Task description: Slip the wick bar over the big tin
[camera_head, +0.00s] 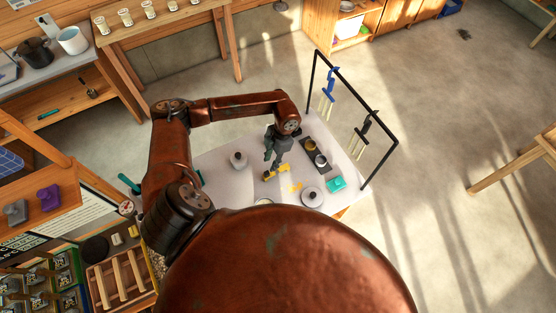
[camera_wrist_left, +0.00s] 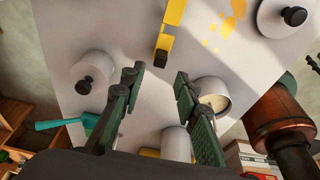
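A yellow bar, likely the wick bar (camera_head: 284,168), lies on the white table; it also shows in the left wrist view (camera_wrist_left: 171,28), beyond my fingertips. My left gripper (camera_head: 268,168) is above the table close to the bar. In the left wrist view my left gripper (camera_wrist_left: 158,76) has its fingers apart with nothing held. An open pale tin (camera_wrist_left: 211,92) with cream contents stands beside the right finger; a rim (camera_head: 263,201) shows at the table's near side in the head view. Another pale tin (camera_wrist_left: 175,143) shows low between the fingers. I cannot tell which is the big tin. My right gripper is not visible.
A lidded white pot (camera_head: 238,159) and a round knobbed lid (camera_head: 312,197) stand on the table. A dark tray (camera_head: 309,145) holds small jars. A teal block (camera_head: 336,183) is at the right. A black rack (camera_head: 343,75) rises along the right edge. Flat yellow patches (camera_head: 296,187) mark the tabletop.

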